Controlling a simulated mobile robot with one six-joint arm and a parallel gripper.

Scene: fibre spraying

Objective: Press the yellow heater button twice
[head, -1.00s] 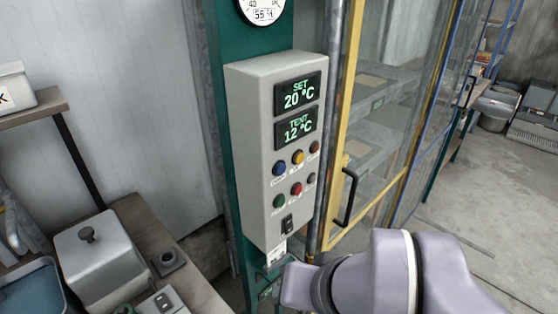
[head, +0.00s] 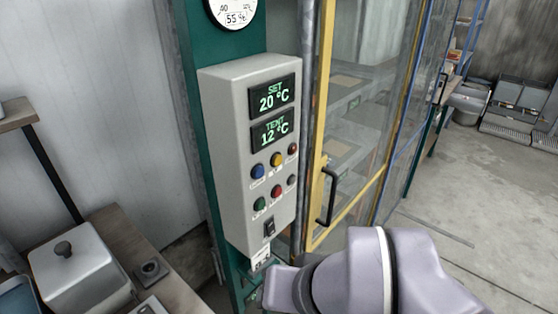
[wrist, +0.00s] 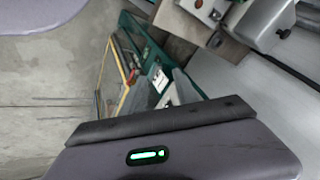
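The yellow button (head: 277,159) is in the upper row of buttons on a grey control box (head: 222,150) in the head view. A blue button (head: 257,171) is on its left and a small red one (head: 293,149) on its right. Above them the displays read SET 20 °C (head: 271,95) and TENT 12 °C (head: 270,132). My arm shows at the bottom of the head view, below and right of the box, apart from the buttons. My gripper's fingertips are not clearly seen; the wrist view shows a dark-edged purple body with a green light.
A glazed cabinet with a yellow frame (head: 318,120) and a black door handle (head: 327,196) stands right of the box. A bench with a lidded metal container (head: 75,272) is at the lower left. Open floor (head: 470,190) lies at the right.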

